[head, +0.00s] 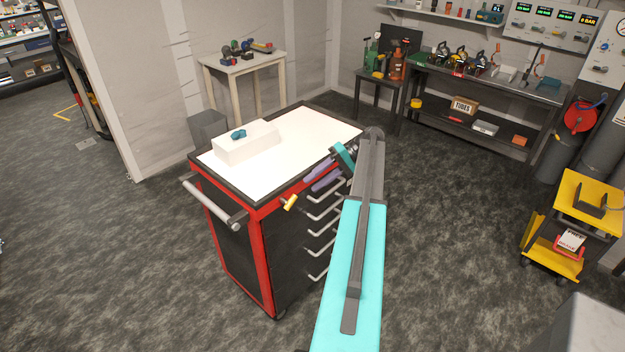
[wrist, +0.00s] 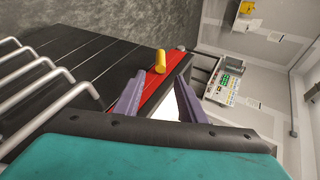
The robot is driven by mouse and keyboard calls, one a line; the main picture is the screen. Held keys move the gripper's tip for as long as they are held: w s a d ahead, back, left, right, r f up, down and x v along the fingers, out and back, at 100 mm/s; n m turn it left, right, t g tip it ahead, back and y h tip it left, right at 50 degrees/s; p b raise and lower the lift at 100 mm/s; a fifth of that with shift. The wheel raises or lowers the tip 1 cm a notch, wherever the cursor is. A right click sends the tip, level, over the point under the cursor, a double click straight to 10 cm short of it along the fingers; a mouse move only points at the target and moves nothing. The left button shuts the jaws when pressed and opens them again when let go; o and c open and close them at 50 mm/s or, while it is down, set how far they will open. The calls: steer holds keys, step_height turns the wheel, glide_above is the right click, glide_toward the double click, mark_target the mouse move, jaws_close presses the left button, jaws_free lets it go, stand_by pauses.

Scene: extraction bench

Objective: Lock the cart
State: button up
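The cart is a red and black tool cart (head: 262,265) with a white top, a stack of drawers with grey bar handles, and a push handle at its left end. A small yellow knob or key (head: 289,203) sticks out from the cart's upper front corner; it also shows as a yellow cylinder in the wrist view (wrist: 160,61). My gripper (head: 311,183) has purple fingers and is beside the cart's upper drawers, a little right of the yellow piece. In the wrist view my gripper (wrist: 162,85) is open, with the yellow piece beyond its fingertips, apparently not touched.
A white block (head: 247,145) with a teal object (head: 239,134) on it sits on the cart top. Drawer handles (wrist: 45,85) protrude close to my gripper. A yellow trolley (head: 590,205) stands at right and a workbench (head: 485,90) behind. The floor right of the cart is clear.

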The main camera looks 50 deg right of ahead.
steer(key=shift+p+v, duration=2.2)
steer(key=shift+p, duration=0.55)
